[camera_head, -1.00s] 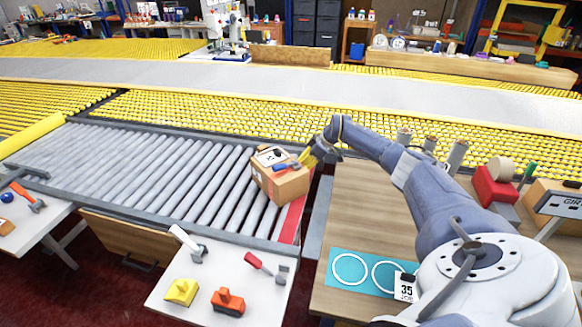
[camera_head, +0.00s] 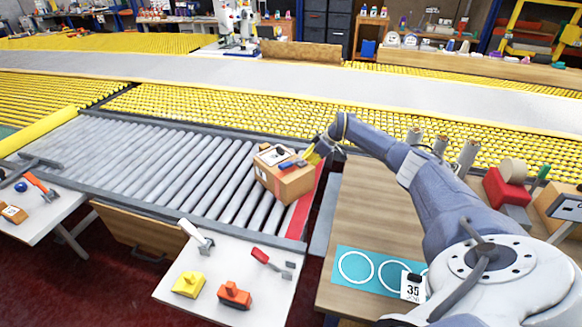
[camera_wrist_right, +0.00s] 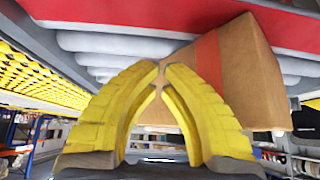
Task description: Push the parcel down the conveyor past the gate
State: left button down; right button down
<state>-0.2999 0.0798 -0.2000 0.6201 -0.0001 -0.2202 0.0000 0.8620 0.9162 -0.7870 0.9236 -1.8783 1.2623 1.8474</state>
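The parcel (camera_head: 283,181) is a brown cardboard box with a white label and blue and red items on top. It sits near the right end of the grey roller conveyor (camera_head: 150,165), beside a red strip. My right gripper (camera_head: 312,156) is at the parcel's right side. In the right wrist view its yellow fingers (camera_wrist_right: 162,75) meet at the tips, with the parcel (camera_wrist_right: 245,75) close beyond them; I cannot tell whether they touch. A grey bar (camera_head: 40,160) at the conveyor's left end may be the gate. My left gripper is not in view.
The rollers left of the parcel are clear. A white table (camera_head: 225,262) in front holds a yellow block, an orange block and tools. A wooden bench (camera_head: 355,215) with a teal mat (camera_head: 370,268) is at right. A yellow roller belt (camera_head: 220,106) runs behind.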

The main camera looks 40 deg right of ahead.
aim_at(286, 159)
jog(key=shift+w+a, duration=0.1)
dwell(0.4)
jog(key=shift+w+a, duration=1.25)
jog(key=shift+w, duration=0.25)
jog(key=shift+w+a, duration=1.2)
jog(key=shift+w, duration=0.25)
jog(key=shift+w, duration=0.1)
